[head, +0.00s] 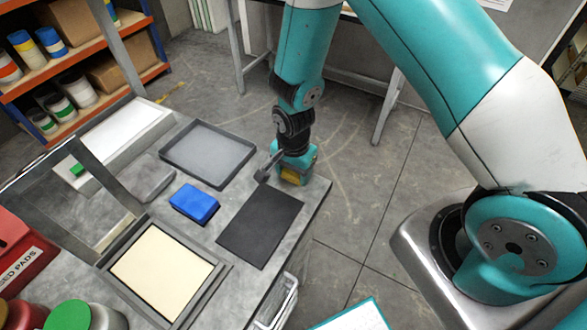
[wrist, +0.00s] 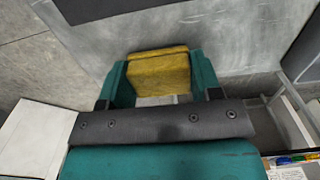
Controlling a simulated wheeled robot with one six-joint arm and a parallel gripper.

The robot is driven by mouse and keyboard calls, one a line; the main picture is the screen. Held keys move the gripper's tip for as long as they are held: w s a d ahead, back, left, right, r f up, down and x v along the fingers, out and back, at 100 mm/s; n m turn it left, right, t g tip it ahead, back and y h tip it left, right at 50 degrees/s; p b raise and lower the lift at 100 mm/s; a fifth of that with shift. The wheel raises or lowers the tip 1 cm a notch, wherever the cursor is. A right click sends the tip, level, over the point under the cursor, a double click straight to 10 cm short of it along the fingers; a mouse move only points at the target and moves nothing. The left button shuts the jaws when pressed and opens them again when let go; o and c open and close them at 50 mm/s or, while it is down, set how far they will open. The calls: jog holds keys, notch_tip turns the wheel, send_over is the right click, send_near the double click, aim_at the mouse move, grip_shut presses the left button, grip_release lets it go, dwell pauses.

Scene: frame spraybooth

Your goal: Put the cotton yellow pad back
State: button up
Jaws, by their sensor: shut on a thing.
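The yellow pad (head: 290,175) is between the fingers of my gripper (head: 294,171) at the far right corner of the table. In the wrist view the yellow pad (wrist: 158,72) is a blocky yellow piece gripped between the two teal fingers of my gripper (wrist: 160,78). My gripper is shut on it. I cannot tell whether the pad touches the tabletop. A blue pad (head: 194,203) lies on the table to the left of my gripper.
A black mat (head: 260,225) lies just below my gripper. A grey tray (head: 208,153) is to its left. A frame with a cream panel (head: 160,270) is at the near side. A shelf (head: 70,75) stands behind.

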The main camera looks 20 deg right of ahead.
jog(key=shift+f, duration=0.2)
jog(key=o, duration=1)
jog(key=shift+c, duration=0.2)
notch_tip(320, 180, up, 12)
jog(key=b, duration=0.3)
jog(key=s+a+r+n+y, duration=0.2)
jog(key=s+r+n, duration=0.7)
jog(key=s+a+r+n+y, duration=0.2)
jog(key=s+r+n, duration=0.7)
jog(key=shift+s+a, duration=0.2)
jog(key=shift+s, duration=0.05)
jog(key=shift+r, duration=0.1)
